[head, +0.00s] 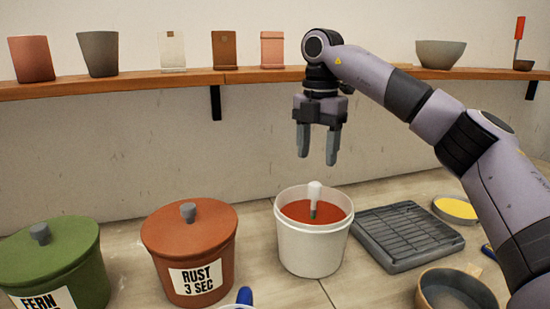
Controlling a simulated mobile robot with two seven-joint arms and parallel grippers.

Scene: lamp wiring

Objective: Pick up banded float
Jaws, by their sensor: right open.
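A small white upright piece with a darker greenish lower part, which looks like the banded float (314,190), stands in the red-brown liquid of a white bucket (311,247). Its lower end is hidden in the liquid. My right gripper (318,158) hangs above the bucket, fingers pointing down. Its jaws are open and empty, and a gap shows between the fingertips and the top of the float. My left gripper is not in view.
A rust lidded pot (190,245) and a green lidded pot (55,262) stand left of the bucket. A dark ribbed tray (405,235), a yellow-filled dish (456,209) and a bowl (455,290) lie right. A wooden shelf (270,75) runs behind. A blue handle (244,296) shows in front.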

